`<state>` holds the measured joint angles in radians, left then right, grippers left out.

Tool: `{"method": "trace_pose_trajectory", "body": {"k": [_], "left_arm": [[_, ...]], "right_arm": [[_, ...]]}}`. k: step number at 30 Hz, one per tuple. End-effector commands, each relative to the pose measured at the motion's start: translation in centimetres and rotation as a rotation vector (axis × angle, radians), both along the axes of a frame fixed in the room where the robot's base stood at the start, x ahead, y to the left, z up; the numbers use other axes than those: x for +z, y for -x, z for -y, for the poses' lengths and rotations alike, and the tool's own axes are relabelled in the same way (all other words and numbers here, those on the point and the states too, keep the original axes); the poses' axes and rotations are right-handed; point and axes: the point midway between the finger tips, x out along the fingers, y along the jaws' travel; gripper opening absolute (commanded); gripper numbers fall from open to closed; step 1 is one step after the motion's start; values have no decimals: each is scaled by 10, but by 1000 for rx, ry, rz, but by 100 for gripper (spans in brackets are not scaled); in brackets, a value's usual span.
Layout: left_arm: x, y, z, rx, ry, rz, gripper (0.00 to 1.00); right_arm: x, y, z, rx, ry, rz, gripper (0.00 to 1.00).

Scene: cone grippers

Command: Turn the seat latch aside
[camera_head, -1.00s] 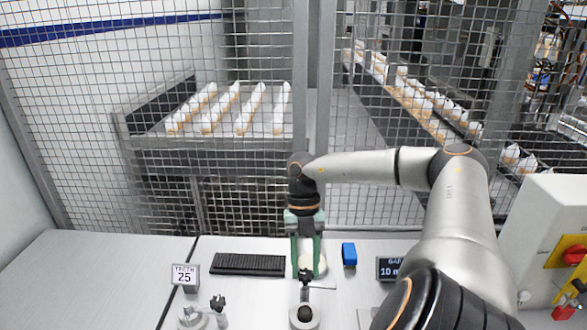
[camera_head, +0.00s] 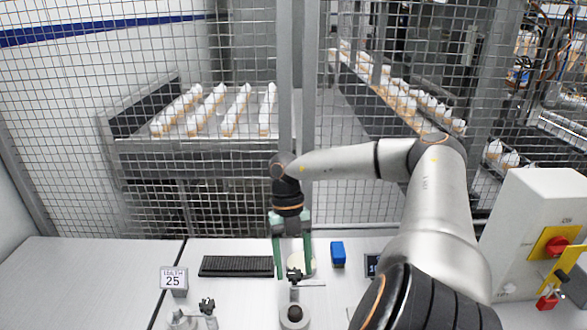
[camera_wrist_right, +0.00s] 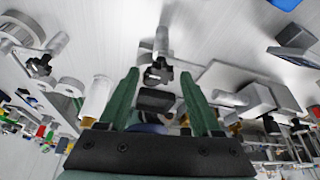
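My right gripper (camera_head: 293,272) reaches down over the table with its two green fingers apart. It also shows in the right wrist view (camera_wrist_right: 160,78), with nothing held between the fingers. A small black fitting (camera_head: 294,274) on a stand lies between or just in front of the fingertips; it shows beyond the fingertips in the wrist view (camera_wrist_right: 158,73) with a grey cylinder behind it. I cannot tell for sure that it is the seat latch, or whether a finger touches it. Below it is a round grey seat with a dark centre (camera_head: 295,314). My left gripper is not in view.
A similar black-topped fitting (camera_head: 207,305) stands at left. Around are a sign marked 25 (camera_head: 173,279), a black ribbed strip (camera_head: 236,266), a blue block (camera_head: 337,253) and a white box with a red switch (camera_head: 540,235). Mesh fencing closes the back.

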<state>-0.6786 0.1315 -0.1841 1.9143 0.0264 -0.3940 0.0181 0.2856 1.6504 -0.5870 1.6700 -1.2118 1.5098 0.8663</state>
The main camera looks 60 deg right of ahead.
Motion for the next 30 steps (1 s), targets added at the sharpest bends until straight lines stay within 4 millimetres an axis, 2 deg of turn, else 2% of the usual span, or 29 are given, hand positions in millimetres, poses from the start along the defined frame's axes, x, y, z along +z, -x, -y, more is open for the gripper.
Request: {"method": "trace_pose_trajectory", "body": {"k": [9, 14, 23, 27, 30], "left_arm": [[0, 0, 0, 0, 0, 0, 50], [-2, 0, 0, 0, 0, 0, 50], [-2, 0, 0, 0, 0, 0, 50], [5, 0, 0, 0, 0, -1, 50], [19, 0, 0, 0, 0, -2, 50]], "right_arm": [[1, 0, 0, -2, -1, -2, 72], [13, -4, 4, -1, 0, 0, 72], [71, -20, 21, -3, -5, 6, 72], [96, -26, 28, -2, -7, 6, 72], [109, -28, 32, -3, -3, 2, 72]]}}
